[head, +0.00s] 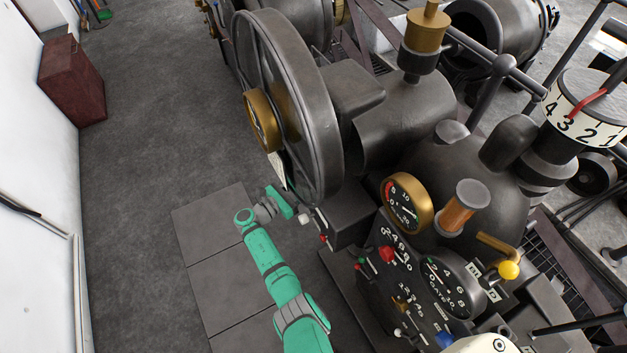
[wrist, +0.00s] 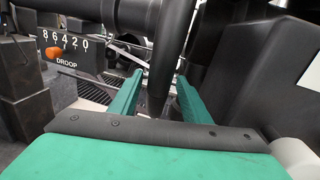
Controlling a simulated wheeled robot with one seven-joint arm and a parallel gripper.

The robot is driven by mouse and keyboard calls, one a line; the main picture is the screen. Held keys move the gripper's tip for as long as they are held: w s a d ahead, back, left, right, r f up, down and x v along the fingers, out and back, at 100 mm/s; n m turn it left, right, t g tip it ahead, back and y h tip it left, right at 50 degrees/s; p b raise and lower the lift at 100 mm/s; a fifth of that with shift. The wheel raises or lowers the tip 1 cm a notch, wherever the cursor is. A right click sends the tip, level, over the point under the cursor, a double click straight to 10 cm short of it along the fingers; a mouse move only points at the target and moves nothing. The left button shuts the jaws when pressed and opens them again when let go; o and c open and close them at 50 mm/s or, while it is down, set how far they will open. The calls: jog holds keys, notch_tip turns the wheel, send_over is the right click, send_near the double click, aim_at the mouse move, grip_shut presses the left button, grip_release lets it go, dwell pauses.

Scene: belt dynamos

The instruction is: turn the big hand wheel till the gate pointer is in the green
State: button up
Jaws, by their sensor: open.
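The big dark wheel (head: 322,130), with a brass hub (head: 262,121), stands upright on the left side of the machine in the head view. The dial marked GATE (head: 447,287) is on the panel below and right of it. A small green mark shows at its upper left; its pointer is too small to read surely. My gripper (head: 281,204) is at the wheel's lower edge. In the wrist view my gripper (wrist: 160,78) is open, with a dark upright bar (wrist: 164,60) between or just beyond its fingers. Whether they touch it, I cannot tell.
A brass-rimmed gauge (head: 407,204), a red knob (head: 386,254) and a yellow-knobbed lever (head: 508,270) crowd the machine's front. The DROOP scale (wrist: 72,45) with an orange knob is left in the wrist view. Open floor (head: 150,130) lies left, with a dark red box (head: 72,80).

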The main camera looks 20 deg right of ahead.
grip_shut()
jog(key=shift+f, duration=0.1)
jog(key=shift+s+d+f+h, duration=0.1)
jog(key=shift+d+f+h, duration=0.2)
jog(key=shift+f, duration=0.2)
jog(key=shift+d+f+h, duration=0.2)
jog(key=shift+d+f, duration=0.05)
jog(key=shift+f, duration=0.25)
jog(key=shift+s+d+f+h, duration=0.2)
jog(key=shift+d+f+h, duration=0.1)
jog(key=shift+f, duration=0.2)
grip_release()
jog(key=shift+s, duration=0.1)
jog(key=shift+r, duration=0.1)
